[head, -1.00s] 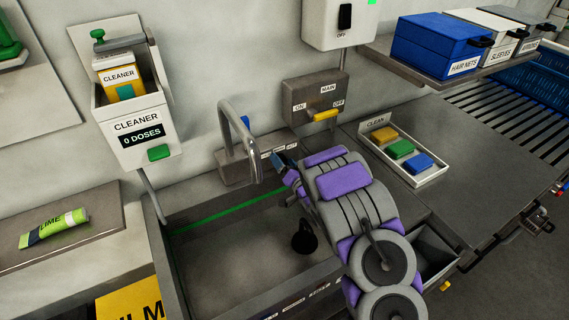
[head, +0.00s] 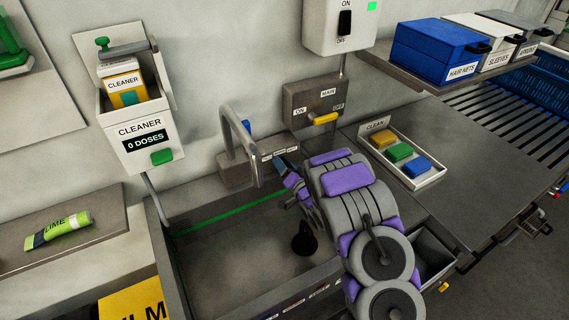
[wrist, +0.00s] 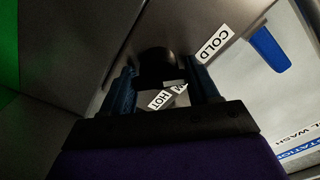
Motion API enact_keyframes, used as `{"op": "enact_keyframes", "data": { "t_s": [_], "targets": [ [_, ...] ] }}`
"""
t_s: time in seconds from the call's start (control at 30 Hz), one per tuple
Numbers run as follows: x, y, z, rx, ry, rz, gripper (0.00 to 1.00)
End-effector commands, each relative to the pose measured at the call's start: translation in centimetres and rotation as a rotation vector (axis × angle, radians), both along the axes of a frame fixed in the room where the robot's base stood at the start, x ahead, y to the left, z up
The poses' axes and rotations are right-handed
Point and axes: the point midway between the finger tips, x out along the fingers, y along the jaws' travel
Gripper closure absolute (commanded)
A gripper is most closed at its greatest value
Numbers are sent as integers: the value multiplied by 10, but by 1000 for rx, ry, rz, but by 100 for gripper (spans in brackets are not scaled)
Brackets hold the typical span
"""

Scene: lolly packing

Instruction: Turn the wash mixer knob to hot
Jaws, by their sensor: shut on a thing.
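The wash mixer knob (wrist: 157,66) is a dark round knob on the grey mixer block, seen in the wrist view. A COLD label (wrist: 215,45), a HOT label (wrist: 160,100) and a partly covered label sit around it. My gripper (wrist: 163,85) has its two blue-grey fingers on either side of the knob, shut on it. In the head view my gripper (head: 287,166) is at the front of the mixer block (head: 236,172), where it hides the knob. I cannot read the knob's pointer.
A bent tap spout (head: 240,145) with a blue part stands left of my gripper, above the sink (head: 205,260). The MAIN box (head: 313,103) with a yellow lever is close above right. A tray (head: 432,180) of coloured blocks lies right.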

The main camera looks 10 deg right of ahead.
Motion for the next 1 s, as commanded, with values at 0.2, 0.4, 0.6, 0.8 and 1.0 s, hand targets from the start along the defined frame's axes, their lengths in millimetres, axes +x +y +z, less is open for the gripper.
{"op": "enact_keyframes", "data": {
  "t_s": [0.2,0.4,0.6,0.8,1.0],
  "targets": [
    [-1,-1,3,144,54,-4,73],
    [-1,-3,2,317,112,-7,73],
    [0,-4,-1,497,168,-6,73],
    [0,-5,-4,678,227,-7,73],
    [0,-5,-8,859,285,-9,73]
  ]
}}
